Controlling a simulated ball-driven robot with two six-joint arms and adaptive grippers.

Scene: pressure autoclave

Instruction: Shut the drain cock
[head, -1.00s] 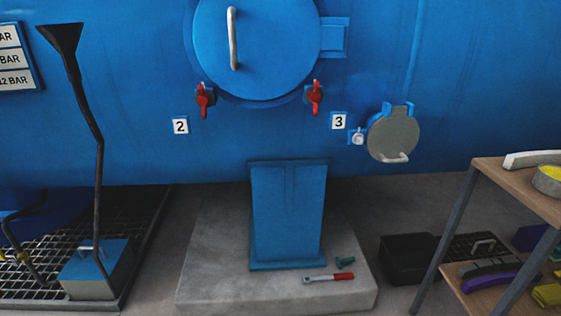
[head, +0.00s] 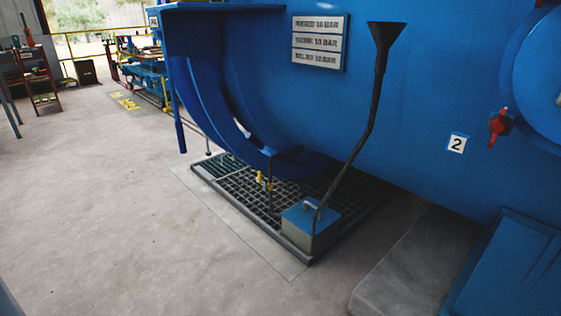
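A small cock with yellow parts (head: 260,178), which looks like the drain cock, sits on a thin dark pipe below the blue vessel (head: 420,110). It is above the floor grating (head: 235,190), left of a grey-blue box (head: 298,228). It is too small for me to tell whether its handle is open or shut. Neither of my grippers shows in the head view.
A dark funnel (head: 386,42) on a bent pipe rises from near the box. A concrete plinth (head: 395,275) and blue support (head: 510,270) stand at right. The concrete floor (head: 120,215) at left is clear. A red trolley (head: 38,78) stands far left.

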